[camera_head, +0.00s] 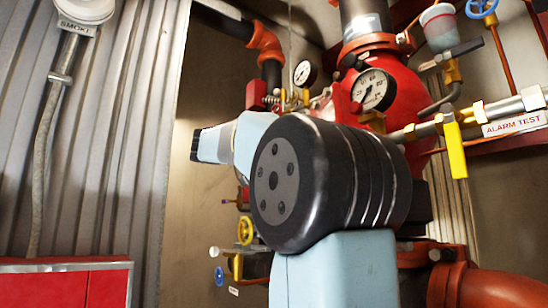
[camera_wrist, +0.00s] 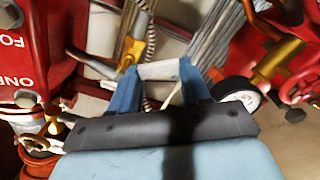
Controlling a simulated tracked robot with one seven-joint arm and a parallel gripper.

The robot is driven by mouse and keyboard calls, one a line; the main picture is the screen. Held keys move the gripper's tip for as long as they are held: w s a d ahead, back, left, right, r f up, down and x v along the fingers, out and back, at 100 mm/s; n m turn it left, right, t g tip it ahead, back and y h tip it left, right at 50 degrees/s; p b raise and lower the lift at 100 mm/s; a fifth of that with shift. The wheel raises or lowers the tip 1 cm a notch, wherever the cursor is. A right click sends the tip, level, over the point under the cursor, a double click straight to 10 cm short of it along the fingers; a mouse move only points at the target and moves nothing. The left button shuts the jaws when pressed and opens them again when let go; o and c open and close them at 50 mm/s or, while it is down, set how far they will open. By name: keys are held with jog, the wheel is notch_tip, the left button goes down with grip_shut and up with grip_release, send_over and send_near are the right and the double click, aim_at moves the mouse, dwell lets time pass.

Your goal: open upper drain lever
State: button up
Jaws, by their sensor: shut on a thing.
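In the wrist view, my gripper (camera_wrist: 158,73) has its two blue fingers on either side of a short pale grey lever piece (camera_wrist: 159,70) and is shut on it. A brass-yellow fitting (camera_wrist: 134,50) lies just beyond the left finger. No label that names this piece as the upper drain lever shows. In the head view, my own arm hides the gripper and the held piece.
A red riser body with a pressure gauge (camera_head: 374,90) stands close behind my arm. A yellow lever (camera_head: 454,150) hangs near the ALARM TEST sign (camera_head: 514,124). In the wrist view, red lettered parts (camera_wrist: 25,60) crowd the left and a gauge (camera_wrist: 238,98) the right.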

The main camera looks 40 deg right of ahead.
jog(key=s+n, duration=0.1)
jog(key=n, duration=0.2)
jog(key=s+f+n, duration=0.1)
jog(key=n, duration=0.3)
jog(key=f+n, duration=0.1)
jog(key=n, duration=0.3)
jog(key=shift+s+f, duration=0.25)
jog(key=shift+s, duration=0.15)
jog(key=o, duration=1.1)
jog(key=shift+c, duration=0.2)
jog(key=shift+a, duration=0.1)
jog(key=a, duration=1.3)
jog(key=shift+w+a, duration=0.35)
jog(key=shift+w, duration=0.05)
jog(key=shift+f, duration=0.1)
